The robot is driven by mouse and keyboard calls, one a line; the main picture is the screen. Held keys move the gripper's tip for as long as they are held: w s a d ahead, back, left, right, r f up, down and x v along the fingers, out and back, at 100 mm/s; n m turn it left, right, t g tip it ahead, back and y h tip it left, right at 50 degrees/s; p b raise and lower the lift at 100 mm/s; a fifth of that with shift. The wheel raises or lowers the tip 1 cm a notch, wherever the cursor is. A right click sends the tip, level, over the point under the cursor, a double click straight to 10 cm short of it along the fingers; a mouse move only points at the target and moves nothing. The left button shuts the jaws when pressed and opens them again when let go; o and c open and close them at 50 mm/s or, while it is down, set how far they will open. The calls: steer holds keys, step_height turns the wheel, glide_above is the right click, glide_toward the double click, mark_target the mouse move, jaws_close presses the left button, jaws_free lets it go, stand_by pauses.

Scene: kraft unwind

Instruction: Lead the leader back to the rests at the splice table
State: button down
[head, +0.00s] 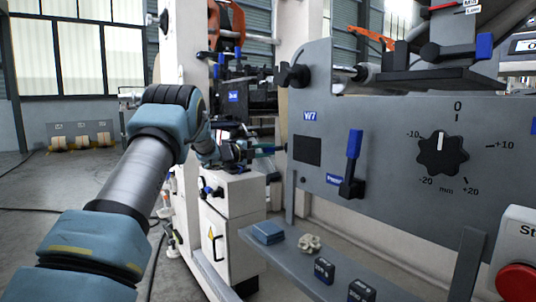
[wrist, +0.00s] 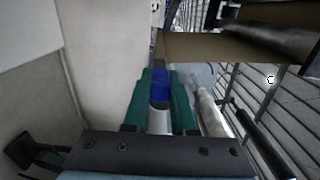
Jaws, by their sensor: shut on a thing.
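My gripper (wrist: 160,100) shows in the wrist view with two teal fingers closed on a blue grip (wrist: 161,84), which I take for part of the leader. A brown kraft sheet (wrist: 200,47) stretches just beyond the fingers to the right. In the head view my gripper (head: 243,151) is small and partly hidden, in front of the machine left of the grey panel; the held part cannot be made out there. I cannot tell for certain which surface is the splice table or where its rests are.
The grey W7 panel (head: 400,140) with its black dial (head: 443,154) and blue-handled lever (head: 351,165) stands at right. A white cabinet (head: 225,235) stands below my gripper. Open floor lies left.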

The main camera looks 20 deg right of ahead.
step_height(320, 180, up, 11)
steer(key=p, duration=0.6)
steer(key=shift+r, duration=0.15)
step_height(320, 180, up, 22)
steer(key=p, duration=1.5)
steer(key=shift+p, duration=0.4)
steer(key=shift+w, duration=0.15)
steer(key=w+p, duration=0.1)
steer(key=p, duration=0.1)
steer(key=w+a+p, duration=0.1)
steer(key=w+p, duration=0.1)
steer(key=w+r+p, duration=0.1)
steer(key=w+p, duration=0.1)
steer(key=shift+a+p, duration=0.2)
steer(key=shift+p, duration=0.2)
